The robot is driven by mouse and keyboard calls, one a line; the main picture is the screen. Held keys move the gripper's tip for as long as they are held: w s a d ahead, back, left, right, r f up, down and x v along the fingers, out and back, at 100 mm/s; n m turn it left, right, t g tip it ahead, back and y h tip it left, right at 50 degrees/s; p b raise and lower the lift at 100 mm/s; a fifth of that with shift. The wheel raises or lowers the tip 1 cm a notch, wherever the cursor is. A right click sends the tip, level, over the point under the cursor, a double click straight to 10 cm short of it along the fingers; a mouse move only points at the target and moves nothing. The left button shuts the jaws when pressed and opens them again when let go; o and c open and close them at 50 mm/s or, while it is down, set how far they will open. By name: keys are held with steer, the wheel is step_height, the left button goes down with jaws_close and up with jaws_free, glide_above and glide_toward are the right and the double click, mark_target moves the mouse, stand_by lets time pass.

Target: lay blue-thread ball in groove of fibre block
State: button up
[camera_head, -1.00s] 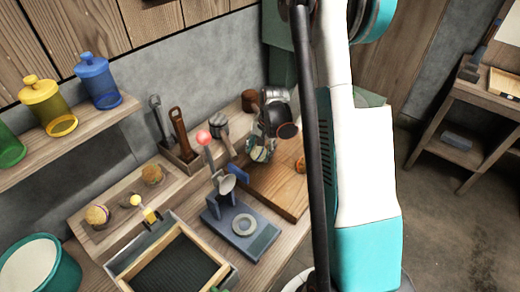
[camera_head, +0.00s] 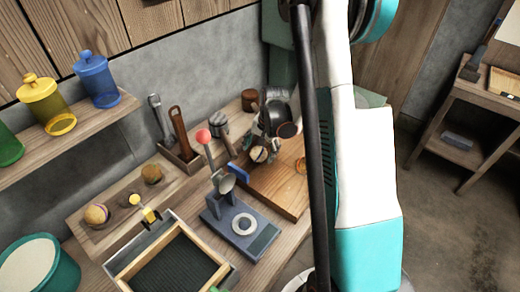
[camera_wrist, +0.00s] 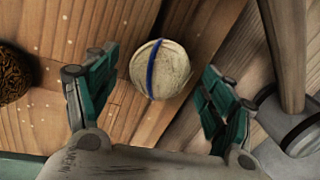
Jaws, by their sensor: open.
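The pale ball with a blue thread around it (camera_wrist: 160,69) rests on a wooden surface in the wrist view. My gripper (camera_wrist: 152,92) is open, with a green finger on each side of the ball and a visible gap on both sides. In the head view my gripper (camera_head: 265,146) is small and partly hidden near the back of the wooden board (camera_head: 278,190); a pale round shape beside it looks like the ball. I cannot pick out the fibre block or its groove with certainty.
A brown fibrous ball (camera_wrist: 14,75) lies left in the wrist view. A wooden handle with a metal end (camera_wrist: 290,60) stands close to the right finger. In the head view, a lever press with a red knob (camera_head: 240,220) and a framed tray (camera_head: 130,272) stand at the front.

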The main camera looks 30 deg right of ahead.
steer(key=shift+r, duration=0.15)
step_height(320, 180, up, 12)
steer(key=s+d, duration=0.1)
steer(key=s, duration=0.1)
steer(key=shift+f, duration=0.25)
steer(key=shift+d, duration=0.1)
stand_by(0.7)
